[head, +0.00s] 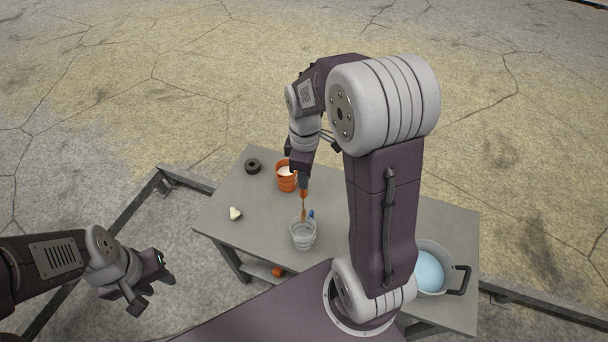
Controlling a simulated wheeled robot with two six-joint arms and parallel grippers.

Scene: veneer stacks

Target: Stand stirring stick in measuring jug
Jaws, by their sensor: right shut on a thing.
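My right gripper (304,189) is above the jug, pointing down, and is shut on the upper end of the brown-orange stirring stick (303,208). The stick hangs nearly upright with its lower end at or inside the jug's mouth; I cannot tell whether it touches the jug. My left gripper (155,286) is empty and open, off the left side of the table.
An orange pot (287,177) with white contents and a black ring (252,166) sit at the back. A small cream piece (235,213) lies left of the jug. A grey pot (441,262) with a light-blue thing stands at right. The table's (225,190) left part is mostly clear.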

